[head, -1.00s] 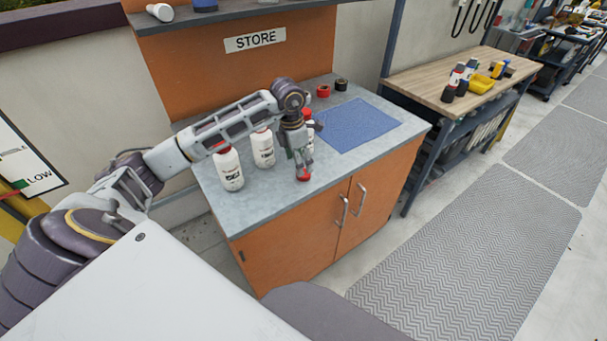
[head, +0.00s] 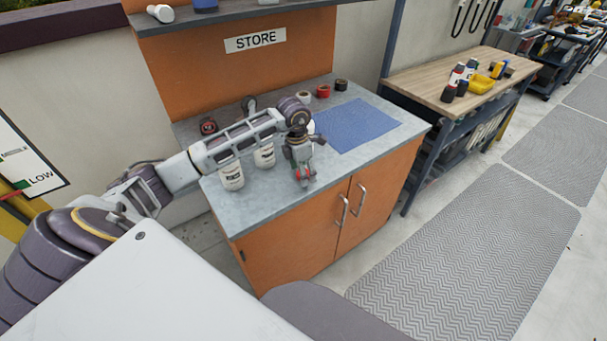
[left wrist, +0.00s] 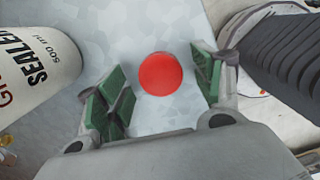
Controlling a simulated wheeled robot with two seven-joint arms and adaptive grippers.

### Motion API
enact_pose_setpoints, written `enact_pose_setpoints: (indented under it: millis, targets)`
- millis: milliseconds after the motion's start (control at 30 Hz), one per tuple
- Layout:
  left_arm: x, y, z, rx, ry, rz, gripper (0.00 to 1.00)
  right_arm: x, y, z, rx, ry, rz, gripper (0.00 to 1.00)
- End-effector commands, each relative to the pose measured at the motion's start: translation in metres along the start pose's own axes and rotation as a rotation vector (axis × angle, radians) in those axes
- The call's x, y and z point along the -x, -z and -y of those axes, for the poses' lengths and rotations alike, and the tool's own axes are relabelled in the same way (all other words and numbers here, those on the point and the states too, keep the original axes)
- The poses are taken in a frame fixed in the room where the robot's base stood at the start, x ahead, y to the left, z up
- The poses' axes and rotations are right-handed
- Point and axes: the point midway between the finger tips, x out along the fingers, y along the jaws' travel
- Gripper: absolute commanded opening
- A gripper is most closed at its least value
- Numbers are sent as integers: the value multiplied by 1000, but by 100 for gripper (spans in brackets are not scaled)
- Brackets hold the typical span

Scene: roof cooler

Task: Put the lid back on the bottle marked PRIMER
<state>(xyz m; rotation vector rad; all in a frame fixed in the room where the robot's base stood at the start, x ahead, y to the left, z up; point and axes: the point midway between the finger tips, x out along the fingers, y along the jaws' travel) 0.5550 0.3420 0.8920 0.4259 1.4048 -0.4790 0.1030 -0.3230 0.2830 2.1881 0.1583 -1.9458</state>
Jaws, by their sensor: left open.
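My left gripper (head: 304,181) is open, pointing down over the front of the grey counter, and it also shows in the left wrist view (left wrist: 158,90). A round red lid (left wrist: 159,73) lies on the counter between its spread green-padded fingers, with gaps on both sides. In the head view the fingers mostly hide the lid. Two white bottles (head: 231,175) (head: 264,154) stand left of the gripper, their tops hidden behind my arm. The wrist view shows a bottle labelled SEALER (left wrist: 35,60) at the left. No PRIMER label is readable. My right gripper is out of view.
A blue mat (head: 358,124) lies right of the gripper. Several tape rolls, including a red one (head: 323,91), sit at the counter's back. A dark ribbed object (left wrist: 285,58) fills the wrist view's right side; I cannot tell what it is. The front counter near the gripper is clear.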

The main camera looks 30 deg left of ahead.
Motion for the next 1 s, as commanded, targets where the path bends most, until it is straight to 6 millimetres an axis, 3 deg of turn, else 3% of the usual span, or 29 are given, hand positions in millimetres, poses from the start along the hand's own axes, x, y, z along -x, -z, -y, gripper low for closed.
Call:
enact_pose_setpoints:
  millis: [400,700,1000]
  targets:
    - [0,0,0,0,0,1,67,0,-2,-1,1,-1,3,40]
    - [0,0,0,0,0,1,33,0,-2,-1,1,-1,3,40]
    - [0,0,0,0,0,1,33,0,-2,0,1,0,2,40]
